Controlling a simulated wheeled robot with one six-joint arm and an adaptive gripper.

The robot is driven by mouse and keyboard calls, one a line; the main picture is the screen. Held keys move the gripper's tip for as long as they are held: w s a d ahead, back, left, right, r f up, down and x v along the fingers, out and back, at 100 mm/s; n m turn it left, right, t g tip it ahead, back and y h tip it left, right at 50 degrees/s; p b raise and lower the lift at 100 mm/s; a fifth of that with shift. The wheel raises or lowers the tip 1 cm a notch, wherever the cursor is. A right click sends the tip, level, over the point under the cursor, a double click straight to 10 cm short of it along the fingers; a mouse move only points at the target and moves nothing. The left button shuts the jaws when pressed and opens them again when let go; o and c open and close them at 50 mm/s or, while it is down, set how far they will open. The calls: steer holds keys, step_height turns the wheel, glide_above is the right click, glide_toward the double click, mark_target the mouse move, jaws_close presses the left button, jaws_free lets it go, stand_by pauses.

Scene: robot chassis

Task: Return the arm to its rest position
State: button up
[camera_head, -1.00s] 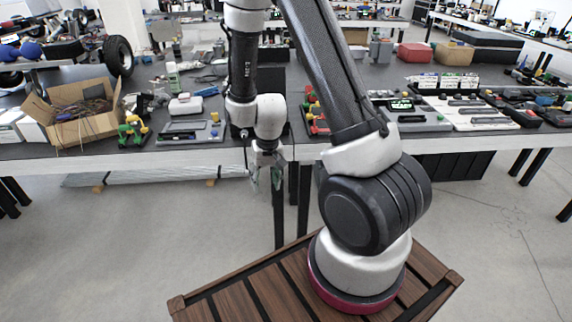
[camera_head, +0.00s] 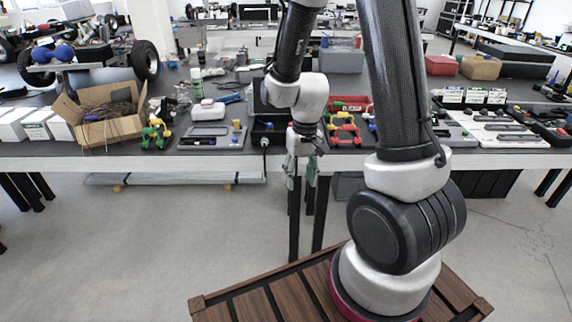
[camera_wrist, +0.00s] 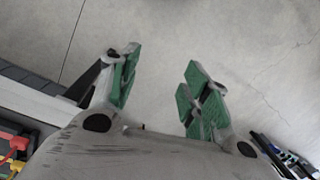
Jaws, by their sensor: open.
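My gripper (camera_head: 301,176) hangs at the end of my arm in the head view, fingers pointing down, in front of the table's front edge. In the wrist view my gripper (camera_wrist: 160,92) shows two green-padded fingers spread wide apart. Nothing is between them; only grey floor (camera_wrist: 185,35) shows there. My arm rises from its base on the slatted wooden top (camera_head: 262,309) and folds over toward the table.
A long dark table (camera_head: 225,153) stands in front. On it are a cardboard box (camera_head: 108,128) at left, a black case (camera_head: 268,133) close behind my gripper, colourful clamps (camera_head: 345,130), and several devices at right. The floor before the table is clear.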

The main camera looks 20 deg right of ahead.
steer(key=s+d+r+t, duration=0.1)
steer(key=s+r, duration=0.3)
steer(key=r, duration=0.4)
steer(key=s+d+r+t, duration=0.2)
steer(key=s+r, duration=0.3)
steer(key=r, duration=0.3)
steer(key=s+d+r+n+t+h, duration=0.1)
steer(key=s+d+r+t, duration=0.1)
steer(key=s+r, duration=0.3)
step_height(320, 180, up, 4)
steer(key=shift+d+f, duration=0.2)
steer(key=shift+d, duration=0.2)
stand_by(0.5)
